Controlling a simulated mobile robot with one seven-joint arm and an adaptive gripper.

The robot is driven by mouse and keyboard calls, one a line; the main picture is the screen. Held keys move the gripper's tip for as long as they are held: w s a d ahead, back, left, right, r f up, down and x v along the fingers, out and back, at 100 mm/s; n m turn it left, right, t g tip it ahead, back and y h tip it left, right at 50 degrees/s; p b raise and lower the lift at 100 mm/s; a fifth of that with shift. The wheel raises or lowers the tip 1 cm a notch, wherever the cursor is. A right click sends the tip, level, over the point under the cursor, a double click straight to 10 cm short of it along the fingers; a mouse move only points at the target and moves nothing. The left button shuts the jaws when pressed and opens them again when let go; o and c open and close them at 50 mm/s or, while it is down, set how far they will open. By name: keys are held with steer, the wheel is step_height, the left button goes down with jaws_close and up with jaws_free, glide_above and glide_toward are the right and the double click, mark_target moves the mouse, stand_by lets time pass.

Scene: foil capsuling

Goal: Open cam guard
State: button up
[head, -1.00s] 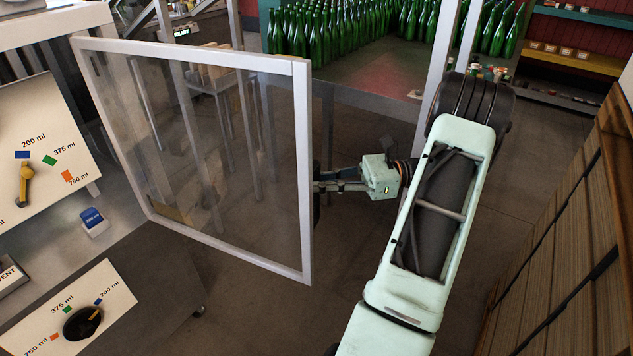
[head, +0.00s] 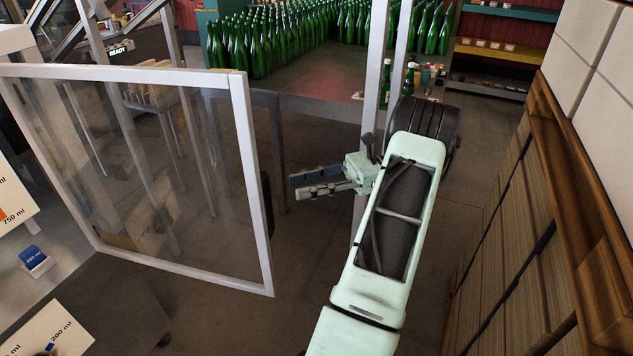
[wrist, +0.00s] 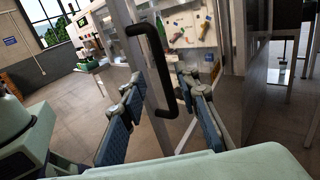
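The cam guard (head: 258,190) is a clear panel in a pale metal frame, at the left of the head view. It stands swung out from the machine. Its black handle (head: 268,203) shows behind the frame's right edge. In the wrist view the black bar handle (wrist: 152,65) stands upright beyond my fingers, between their directions. My gripper (head: 296,187) is to the right of the guard's edge in the head view, with a gap between them. Its two blue-padded fingers (wrist: 168,95) are apart, with nothing gripped between them.
A table crowded with green bottles (head: 265,45) stands behind. Stacked wooden boards (head: 510,200) line the right side, near my arm. A machine panel with bottle-size marks (head: 45,330) is at the lower left. The floor (head: 240,320) between is clear.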

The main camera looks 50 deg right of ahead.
steer(key=shift+v, duration=1.65)
